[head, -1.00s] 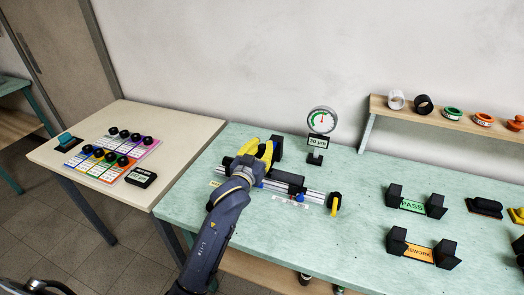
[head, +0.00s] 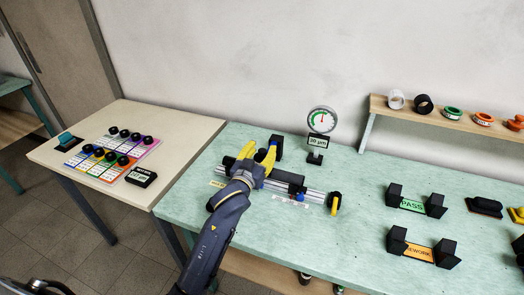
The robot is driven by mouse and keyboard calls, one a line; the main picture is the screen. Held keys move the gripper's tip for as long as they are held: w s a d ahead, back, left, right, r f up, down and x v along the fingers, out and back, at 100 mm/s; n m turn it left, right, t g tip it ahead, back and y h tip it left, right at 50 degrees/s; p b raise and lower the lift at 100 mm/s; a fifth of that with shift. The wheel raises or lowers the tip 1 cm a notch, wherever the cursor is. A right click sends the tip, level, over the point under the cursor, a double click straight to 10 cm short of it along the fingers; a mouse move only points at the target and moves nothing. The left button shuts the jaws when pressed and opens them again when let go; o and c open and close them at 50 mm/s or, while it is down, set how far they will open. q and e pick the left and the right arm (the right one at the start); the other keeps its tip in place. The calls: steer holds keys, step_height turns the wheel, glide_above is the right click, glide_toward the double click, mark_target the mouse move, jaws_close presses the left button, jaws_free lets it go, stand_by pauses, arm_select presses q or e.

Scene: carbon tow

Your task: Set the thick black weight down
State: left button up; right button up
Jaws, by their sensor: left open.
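My left gripper (head: 258,151) has yellow fingers. They are spread apart over the left end of a silver rail fixture (head: 312,196) on the green bench. A black block (head: 277,143) stands just behind the right finger. A dark bar (head: 287,178) lies along the rail, right of the gripper. I cannot tell which dark piece is the thick black weight; the gripper and arm hide part of the fixture's left end. My right gripper is not in view.
A dial gauge (head: 321,121) stands behind the rail. Black brackets flank the PASS label (head: 412,206) and the REWORK label (head: 418,253) at right. A shelf (head: 452,119) holds several rings. Coloured cards with black knobs lie on the left table (head: 190,130).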

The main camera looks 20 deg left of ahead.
arm_select(q)
steer(key=shift+r, duration=0.15)
steer(key=s, duration=1.2)
steer(key=shift+a, duration=0.45)
